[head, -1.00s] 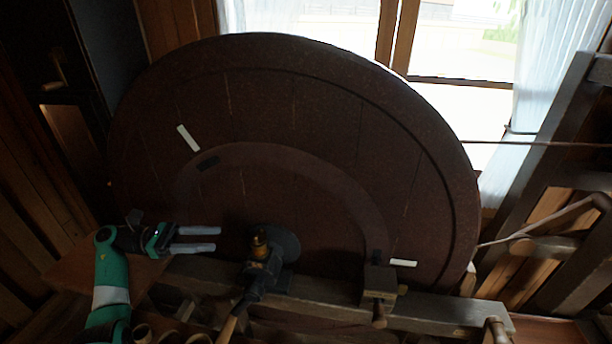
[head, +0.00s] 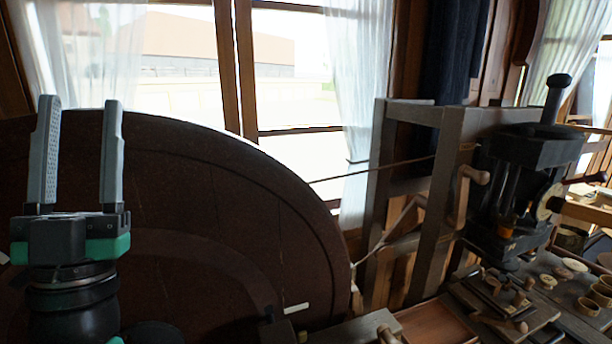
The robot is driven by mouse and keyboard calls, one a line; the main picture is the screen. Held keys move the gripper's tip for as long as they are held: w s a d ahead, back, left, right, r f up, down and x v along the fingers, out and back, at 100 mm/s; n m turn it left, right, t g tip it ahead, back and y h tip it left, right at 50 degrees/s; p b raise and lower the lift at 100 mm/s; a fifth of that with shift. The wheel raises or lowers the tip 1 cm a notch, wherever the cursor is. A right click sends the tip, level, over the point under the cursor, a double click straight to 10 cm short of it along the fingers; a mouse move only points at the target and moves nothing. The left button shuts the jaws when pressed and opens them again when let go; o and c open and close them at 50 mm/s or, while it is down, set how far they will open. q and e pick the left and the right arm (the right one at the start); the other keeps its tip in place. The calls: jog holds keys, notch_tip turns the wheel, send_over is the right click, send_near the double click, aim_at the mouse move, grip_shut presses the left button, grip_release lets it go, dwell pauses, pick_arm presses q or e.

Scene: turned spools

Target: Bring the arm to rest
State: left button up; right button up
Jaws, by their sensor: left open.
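My left gripper (head: 76,158) is large and close at the left of the head view. Its two grey fingers point up and stand wide apart, with nothing between them. It is in front of a big dark round wheel (head: 215,190), whose left part and lower part are cut off or hidden. I cannot tell whether the gripper touches the wheel, but no contact shows. My right gripper is not in view.
A wooden frame (head: 378,190) with a crank stands right of the wheel. A black press (head: 520,180) stands further right. Small turned rings (head: 590,300) and tools lie on the bench at the lower right. A bright window (head: 290,80) is behind.

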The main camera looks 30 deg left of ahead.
pick_arm(q)
jog(key=w+d+f+m+h, duration=0.2)
jog(key=d+h, duration=1.3)
jog(key=h, duration=0.1)
notch_tip(320, 180, up, 25)
jog(key=p, duration=2.5)
jog(key=shift+a+r+g, duration=0.15)
jog(key=shift+r+g, duration=0.05)
jog(key=shift+g, duration=0.1)
